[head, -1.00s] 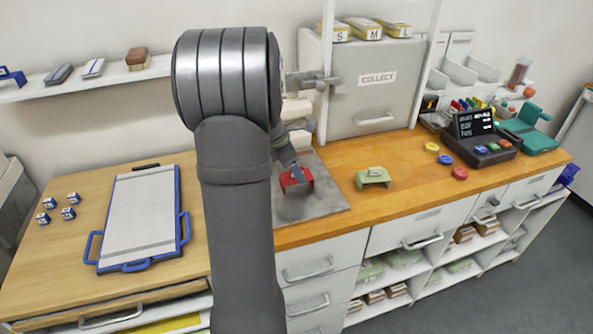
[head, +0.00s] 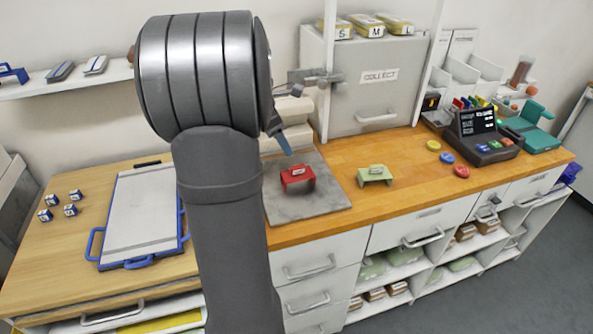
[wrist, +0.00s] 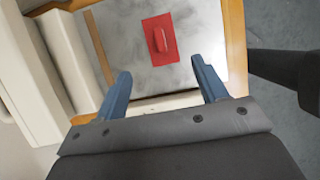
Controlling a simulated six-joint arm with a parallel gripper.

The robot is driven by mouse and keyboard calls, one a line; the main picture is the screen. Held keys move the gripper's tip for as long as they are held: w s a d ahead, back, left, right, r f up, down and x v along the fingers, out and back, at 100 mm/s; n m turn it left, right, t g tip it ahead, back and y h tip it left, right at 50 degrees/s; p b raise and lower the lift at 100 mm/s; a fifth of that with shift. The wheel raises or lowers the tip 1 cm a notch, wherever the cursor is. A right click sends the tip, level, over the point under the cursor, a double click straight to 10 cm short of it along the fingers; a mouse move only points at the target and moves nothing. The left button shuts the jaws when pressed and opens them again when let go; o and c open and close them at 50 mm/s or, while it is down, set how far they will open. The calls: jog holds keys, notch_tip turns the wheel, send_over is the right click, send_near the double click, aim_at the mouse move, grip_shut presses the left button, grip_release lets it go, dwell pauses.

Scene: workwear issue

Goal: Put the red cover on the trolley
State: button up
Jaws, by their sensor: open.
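The red cover (head: 297,178) is a small bridge-shaped piece with a handle on top. It sits upright on the grey mat (head: 325,200) on the wooden counter. The wrist view shows the cover (wrist: 162,40) from above, beyond the fingertips and apart from them. My gripper (wrist: 161,66) is open and empty, with blue fingers; in the head view one finger (head: 285,145) shows above and left of the cover. No trolley is plainly recognizable; a blue-framed flat board with handles (head: 140,210) lies on the left worktop, partly behind my arm.
A similar green cover (head: 374,174) stands right of the mat. A grey COLLECT cabinet (head: 375,90) stands behind. Colored discs (head: 447,158) and a dark button panel (head: 485,137) are at the right. Several small blue-white cubes (head: 60,205) lie at the left.

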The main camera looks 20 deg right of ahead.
jog(key=shift+d, duration=0.1)
jog(key=s+d+f+m+t+h, duration=0.1)
jog(key=s+d+m+t, duration=0.3)
jog(key=d, duration=0.4)
jog(key=s+d+f+m+t+h, duration=0.1)
jog(key=d+f+m+t, duration=0.15)
jog(key=d+m, duration=0.4)
jog(key=m+t+y, duration=0.7)
jog(key=m, duration=0.1)
send_near(299, 168)
jog(key=shift+n, duration=0.25)
jog(key=x, duration=1.1)
jog(key=shift+f, duration=0.1)
jog(key=c, duration=1.1)
